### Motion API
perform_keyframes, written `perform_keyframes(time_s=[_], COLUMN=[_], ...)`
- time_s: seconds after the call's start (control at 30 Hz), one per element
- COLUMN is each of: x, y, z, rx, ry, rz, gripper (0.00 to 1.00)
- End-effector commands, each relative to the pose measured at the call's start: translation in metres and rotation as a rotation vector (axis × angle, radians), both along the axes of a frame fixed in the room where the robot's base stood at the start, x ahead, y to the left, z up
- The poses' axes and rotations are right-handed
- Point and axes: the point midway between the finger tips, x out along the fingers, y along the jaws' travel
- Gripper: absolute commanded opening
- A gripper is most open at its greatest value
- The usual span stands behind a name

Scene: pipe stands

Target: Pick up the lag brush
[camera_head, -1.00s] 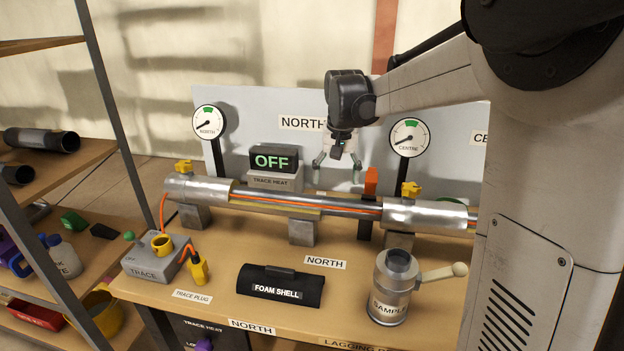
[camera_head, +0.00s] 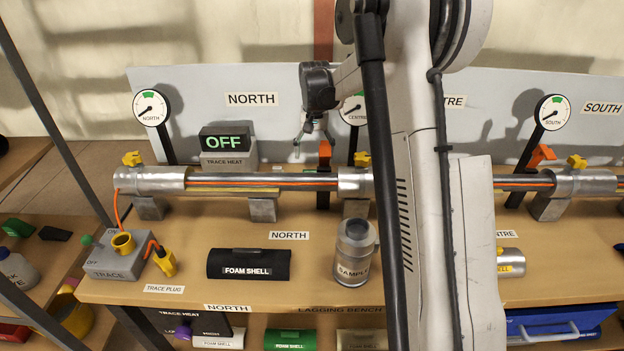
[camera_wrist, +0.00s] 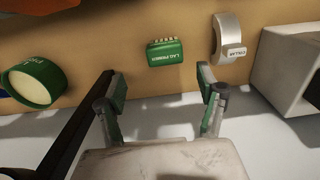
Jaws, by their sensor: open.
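In the head view my gripper (camera_head: 314,143) hangs above and behind the north pipe (camera_head: 270,182).
In the wrist view, a metal collar (camera_wrist: 228,38) lies right of the block, a pale box (camera_wrist: 288,70) further right, and a green tub (camera_wrist: 35,83) left.

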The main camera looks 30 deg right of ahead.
Motion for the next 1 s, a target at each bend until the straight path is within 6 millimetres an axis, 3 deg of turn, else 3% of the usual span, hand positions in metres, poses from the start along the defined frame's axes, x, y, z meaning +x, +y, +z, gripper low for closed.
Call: perform_keyframes(time_s=[0.1,0.47,0.73,1.0], x=[0.0,0.002,0.003,0.004], y=[0.0,0.003,0.007,0.007], z=[-0.017,-0.038,-0.074,-0.078], rx=[0.0,0.0,0.0,0.0], ry=[0.0,0.0,0.0,0.0], rz=[0.0,0.0,0.0,0.0], gripper=[0.7,0.7,0.7,0.7])
